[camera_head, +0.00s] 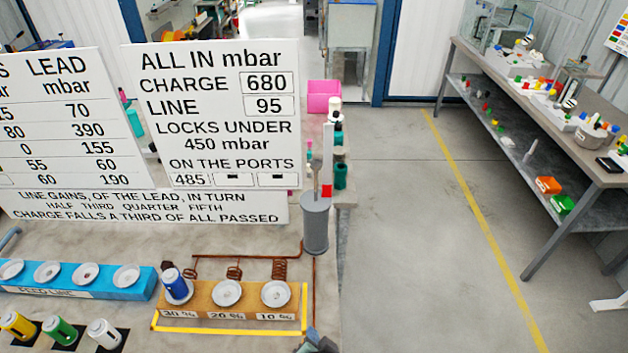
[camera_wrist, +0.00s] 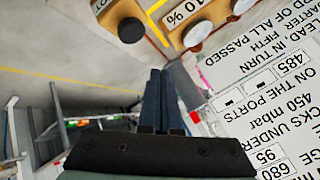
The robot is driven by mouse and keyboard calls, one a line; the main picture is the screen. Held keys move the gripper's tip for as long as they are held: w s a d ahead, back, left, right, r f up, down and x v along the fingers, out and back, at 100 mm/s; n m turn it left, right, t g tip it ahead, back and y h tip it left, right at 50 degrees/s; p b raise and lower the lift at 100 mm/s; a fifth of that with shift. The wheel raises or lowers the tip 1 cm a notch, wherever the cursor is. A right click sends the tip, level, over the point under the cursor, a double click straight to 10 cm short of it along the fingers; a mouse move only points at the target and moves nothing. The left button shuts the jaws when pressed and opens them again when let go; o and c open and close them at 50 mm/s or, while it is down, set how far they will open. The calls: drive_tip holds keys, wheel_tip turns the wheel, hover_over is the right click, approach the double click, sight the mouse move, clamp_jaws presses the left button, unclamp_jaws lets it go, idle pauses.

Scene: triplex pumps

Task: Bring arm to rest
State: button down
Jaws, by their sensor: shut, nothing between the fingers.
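My gripper (camera_wrist: 158,74) shows in the wrist view with its two dark blue fingers together and nothing between them. The fingers point toward the top of that view, where the wooden block (camera_wrist: 178,32) marked 10 % shows with its white dishes. In the head view a small dark part of what looks like my gripper (camera_head: 317,343) pokes in at the bottom edge, just right of the wooden block (camera_head: 235,299). The rest of my arm is hidden there.
A blue cylinder (camera_head: 175,284) stands on the 30 % dish. Yellow (camera_head: 17,325), green (camera_head: 62,331) and white (camera_head: 103,333) cylinders stand at front left. A blue feed line block (camera_head: 75,280), a grey cylinder (camera_head: 315,225) and sign boards (camera_head: 215,115) surround them. The floor (camera_head: 420,250) at right is clear.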

drive_tip(key=w+r+n+t+b, duration=0.1)
drive_tip(key=w+r+t, duration=0.25)
drive_tip(key=r, duration=0.75)
drive_tip(key=w+r+n+t+b, duration=0.15)
drive_tip(key=w+r, duration=0.25)
drive_tip(key=r, duration=0.7)
drive_tip(key=w+r+n+t+b, duration=0.1)
drive_tip(key=w+r+t+b, duration=0.2)
drive_tip(key=r, duration=0.7)
drive_tip(key=s+r+n+t, duration=0.1)
drive_tip(key=s+r+t, duration=0.2)
drive_tip(key=r, duration=0.7)
drive_tip(key=s+r+n+t+b, duration=0.1)
drive_tip(key=s+r+n+t, duration=0.1)
drive_tip(key=s+r, duration=0.6)
drive_tip(key=s+r+n+t+h+b, duration=0.1)
drive_tip(key=s+r+t, duration=0.4)
drive_tip(key=r, duration=0.8)
drive_tip(key=shift+s+d, duration=0.15)
drive_tip(key=shift+s, duration=0.15)
drive_tip(key=shift+b, duration=0.3)
